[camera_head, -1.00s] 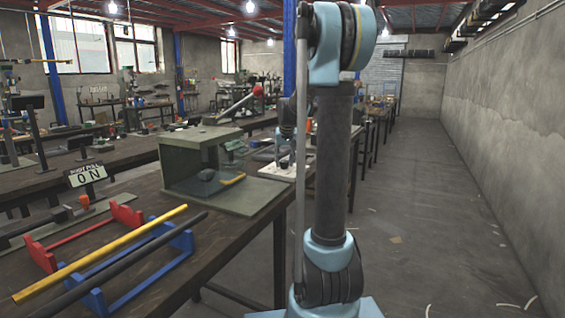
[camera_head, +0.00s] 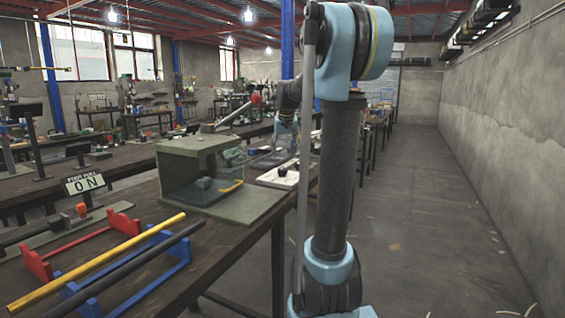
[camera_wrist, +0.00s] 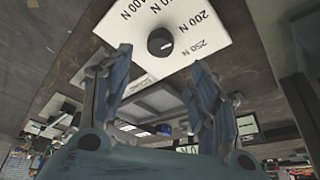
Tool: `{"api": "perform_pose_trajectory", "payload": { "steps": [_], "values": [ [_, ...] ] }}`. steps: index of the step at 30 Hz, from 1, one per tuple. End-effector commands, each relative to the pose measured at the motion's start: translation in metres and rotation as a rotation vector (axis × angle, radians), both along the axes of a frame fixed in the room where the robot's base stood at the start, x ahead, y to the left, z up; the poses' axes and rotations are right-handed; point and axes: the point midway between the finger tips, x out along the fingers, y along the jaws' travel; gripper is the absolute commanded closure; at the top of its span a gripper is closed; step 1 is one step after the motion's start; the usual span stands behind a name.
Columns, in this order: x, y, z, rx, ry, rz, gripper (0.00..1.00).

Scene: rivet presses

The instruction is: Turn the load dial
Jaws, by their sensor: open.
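The load dial (camera_wrist: 160,42) is a round black knob with a pale pointer mark on a white plate (camera_wrist: 205,48) in the wrist view. The plate bears labels including 400 N, 200 N and 250 N. My gripper (camera_wrist: 161,62) has its two blue fingers spread and empty, with the knob showing between and just beyond the tips. No contact with the knob is visible. In the head view the dial (camera_head: 281,171) shows small on its white plate (camera_head: 276,180), with my forearm and wrist above it, partly hidden behind my upright arm link.
A green guard box (camera_head: 200,170) with a clear front stands on the bench left of the dial. Nearer are a yellow bar (camera_head: 95,262) and a black bar (camera_head: 130,270) on red and blue stands. The aisle (camera_head: 430,200) at right is open floor.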

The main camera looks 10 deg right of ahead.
Motion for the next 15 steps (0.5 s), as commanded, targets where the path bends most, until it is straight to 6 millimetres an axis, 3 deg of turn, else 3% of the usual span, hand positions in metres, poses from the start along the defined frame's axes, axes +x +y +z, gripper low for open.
{"api": "perform_pose_trajectory", "payload": {
  "steps": [6,15],
  "values": [
    [-0.008,0.000,0.021,0.000,0.000,0.000,0.45],
    [-0.010,0.000,0.025,0.000,0.000,0.000,0.45]
  ]
}}
